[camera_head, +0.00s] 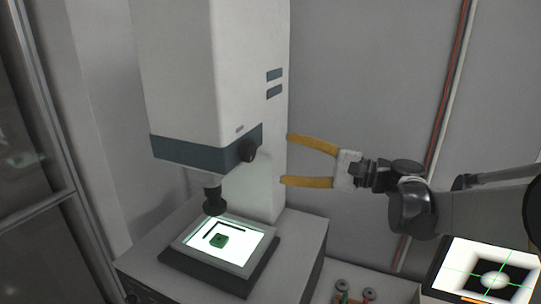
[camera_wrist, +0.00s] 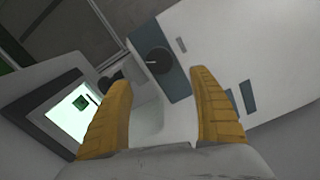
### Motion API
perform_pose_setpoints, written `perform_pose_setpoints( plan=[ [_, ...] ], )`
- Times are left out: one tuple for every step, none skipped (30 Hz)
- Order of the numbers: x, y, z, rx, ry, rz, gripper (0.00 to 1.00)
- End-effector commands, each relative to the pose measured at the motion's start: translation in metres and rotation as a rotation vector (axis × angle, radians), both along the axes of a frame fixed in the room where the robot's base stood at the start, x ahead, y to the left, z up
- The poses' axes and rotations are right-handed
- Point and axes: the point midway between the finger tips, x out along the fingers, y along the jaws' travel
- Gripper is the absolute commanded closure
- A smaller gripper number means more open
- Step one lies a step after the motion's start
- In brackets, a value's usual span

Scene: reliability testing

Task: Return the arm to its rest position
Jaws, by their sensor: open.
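My gripper (camera_head: 284,161) has two yellow fingers spread wide apart with nothing between them. It is at the right of the tall white and blue-grey machine (camera_head: 180,70), close to its body in the head view, and my arm reaches in from the right. In the wrist view my gripper (camera_wrist: 162,82) is also open and empty, with the machine's dark knob (camera_wrist: 153,62) beyond the fingers. A small green part (camera_head: 219,240) lies on the lit stage (camera_head: 188,246) below the machine's lens, beside a black L-shaped mark.
A monitor (camera_head: 437,272) with a green crosshair picture stands at the lower right, below my arm. Small green and red items (camera_head: 342,291) are at the bottom edge. A metal-framed panel (camera_head: 50,110) is at the left. A cable (camera_head: 447,110) runs along the back wall.

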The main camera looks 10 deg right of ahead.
Motion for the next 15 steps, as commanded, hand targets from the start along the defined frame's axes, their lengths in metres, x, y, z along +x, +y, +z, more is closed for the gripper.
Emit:
perform_pose_setpoints(
  plan=[
    [-0.0027, -0.0048, 0.0001, 0.0, 0.0, -0.002, 0.29],
    [-0.0038, -0.0063, 0.0, 0.0, 0.0, -0.002, 0.29],
    [-0.0053, -0.0078, 0.0, 0.0, 0.0, -0.001, 0.29],
    [-0.0059, -0.0085, 0.0, 0.0, 0.0, 0.0, 0.29],
    [-0.0064, -0.0091, 0.0, 0.0, 0.0, 0.0, 0.29],
    [-0.0067, -0.0095, 0.0, 0.0, 0.0, 0.0, 0.29],
    [-0.0068, -0.0095, 0.0, 0.0, 0.0, 0.0, 0.29],
    [-0.0068, -0.0095, 0.0, 0.0, 0.0, 0.0, 0.29],
    [-0.0067, -0.0094, 0.0, 0.0, 0.0, 0.0, 0.29],
    [-0.0067, -0.0094, 0.0, 0.0, 0.0, 0.0, 0.29],
    [-0.0066, -0.0093, 0.0, 0.0, 0.0, 0.0, 0.29],
    [-0.0066, -0.0093, -0.0001, 0.0, 0.0, 0.0, 0.29],
    [-0.0067, -0.0088, -0.0006, -0.002, 0.0, 0.001, 0.29],
    [-0.0074, -0.0078, -0.0022, -0.007, 0.001, 0.0, 0.29],
    [-0.0092, -0.0048, -0.0067, -0.021, 0.004, 0.001, 0.29]
  ],
)
